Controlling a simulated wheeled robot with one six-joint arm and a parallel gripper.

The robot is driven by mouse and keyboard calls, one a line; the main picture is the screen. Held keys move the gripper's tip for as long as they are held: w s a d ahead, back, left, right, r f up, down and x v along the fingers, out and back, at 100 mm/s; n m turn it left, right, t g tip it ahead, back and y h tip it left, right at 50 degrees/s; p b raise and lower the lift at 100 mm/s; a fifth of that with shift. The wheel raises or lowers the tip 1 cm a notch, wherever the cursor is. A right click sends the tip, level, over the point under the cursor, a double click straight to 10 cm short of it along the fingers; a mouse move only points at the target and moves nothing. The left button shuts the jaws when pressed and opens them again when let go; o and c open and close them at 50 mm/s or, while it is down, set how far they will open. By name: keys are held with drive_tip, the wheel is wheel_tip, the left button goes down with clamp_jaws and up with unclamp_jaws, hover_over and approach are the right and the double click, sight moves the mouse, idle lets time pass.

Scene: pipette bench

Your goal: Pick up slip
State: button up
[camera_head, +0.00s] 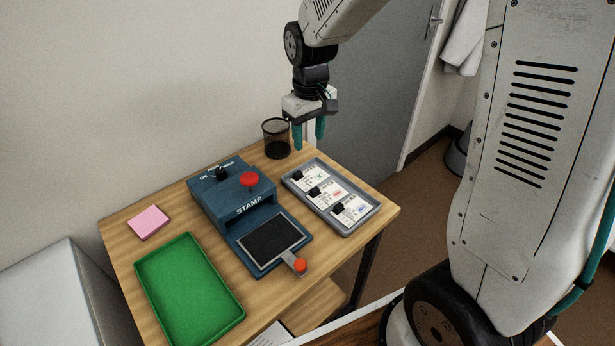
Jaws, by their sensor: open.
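Several white paper slips, one of them the middle slip (328,191), lie in a grey tray (359,222) at the right of the table. Each slip has a small black block or clip at its left end. The slips carry small printed text, some with coloured marks, too small to read. My gripper (309,139) is above the far end of the tray, near the mesh cup. Its teal fingers point down and are apart, with nothing between them. It touches no slip.
A blue stamp machine (214,199) with a red button and dark pad stands mid-table. A green tray (187,290) and pink notepad (149,222) are at left. A black mesh cup (276,139) stands at the back corner. The tray sits near the table's right edge.

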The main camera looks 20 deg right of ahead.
hover_over(299, 173)
drive_tip(key=shift+n, duration=0.3)
drive_tip(key=f, duration=0.6)
drive_tip(key=shift+w+d+f, duration=0.15)
drive_tip(key=shift+d+f, duration=0.15)
drive_tip(key=shift+f, duration=0.05)
drive_tip(key=f, duration=0.7)
drive_tip(key=shift+s+a+f, duration=0.2)
drive_tip(key=shift+a+f, duration=0.05)
drive_tip(key=shift+a, duration=0.05)
clamp_jaws()
